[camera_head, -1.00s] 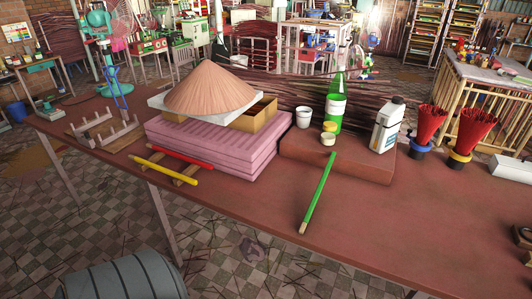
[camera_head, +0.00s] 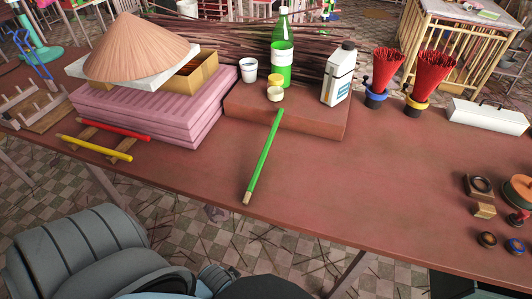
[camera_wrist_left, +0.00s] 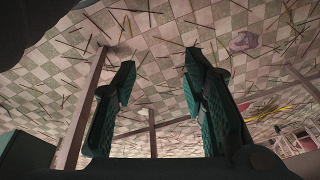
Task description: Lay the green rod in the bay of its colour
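The green rod (camera_head: 263,158) lies slanted in front of a red-brown slab (camera_head: 290,125), its pale end towards the table's front edge. Its far end meets the slab's upper edge; I cannot tell whether it rests on it. A red rod (camera_head: 114,129) and a yellow rod (camera_head: 94,148) lie on small wooden supports at the left. I cannot make out a green-marked bay. My left gripper (camera_wrist_left: 157,65) is open and empty in the left wrist view, with the tiled floor behind it. My left arm shows at the bottom left of the head view. My right gripper is not in view.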

